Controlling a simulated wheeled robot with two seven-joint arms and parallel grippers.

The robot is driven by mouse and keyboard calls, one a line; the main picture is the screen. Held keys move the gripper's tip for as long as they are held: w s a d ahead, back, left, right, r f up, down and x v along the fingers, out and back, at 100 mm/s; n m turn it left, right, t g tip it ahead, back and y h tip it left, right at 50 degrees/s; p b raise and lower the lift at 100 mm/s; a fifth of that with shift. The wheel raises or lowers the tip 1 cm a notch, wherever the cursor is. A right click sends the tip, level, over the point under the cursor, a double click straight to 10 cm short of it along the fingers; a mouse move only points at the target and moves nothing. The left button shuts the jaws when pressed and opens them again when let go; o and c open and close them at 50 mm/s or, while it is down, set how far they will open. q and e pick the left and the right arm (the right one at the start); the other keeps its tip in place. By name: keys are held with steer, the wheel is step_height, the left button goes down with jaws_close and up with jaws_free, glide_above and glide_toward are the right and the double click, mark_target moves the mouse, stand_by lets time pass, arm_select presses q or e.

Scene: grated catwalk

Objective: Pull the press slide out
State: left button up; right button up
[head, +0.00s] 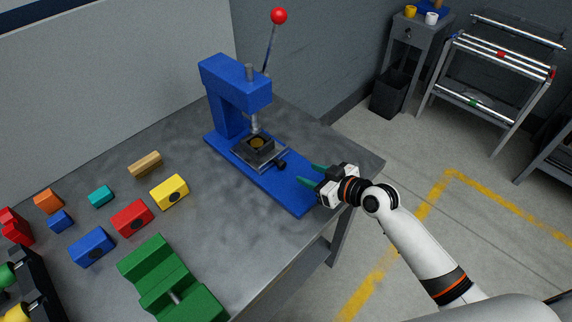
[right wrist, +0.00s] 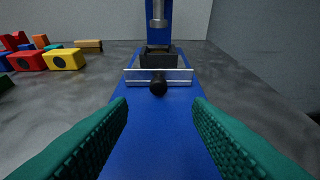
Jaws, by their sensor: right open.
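The blue press (head: 228,92) stands on the grey table, with a red-knobbed lever (head: 279,16) at its top. Its slide (head: 259,149) is a dark block with a round yellowish piece in it, under the ram. A black knob (head: 281,164) sticks out of the slide's front. My right gripper (head: 307,175) is open over the front end of the blue base, apart from the knob. In the right wrist view the green fingers flank the base, and the knob (right wrist: 158,84) lies ahead between them. My left gripper is not in view.
Colored blocks, among them a yellow block (head: 169,191) and a red block (head: 132,217), lie left of the press. A green fixture (head: 168,283) sits at the front. The table (head: 330,150) is bare to the right of the press.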

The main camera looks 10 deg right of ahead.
mark_target(284, 165)
steer(key=x, duration=1)
steer(key=shift+a+p, duration=0.2)
steer(key=shift+p, duration=0.1)
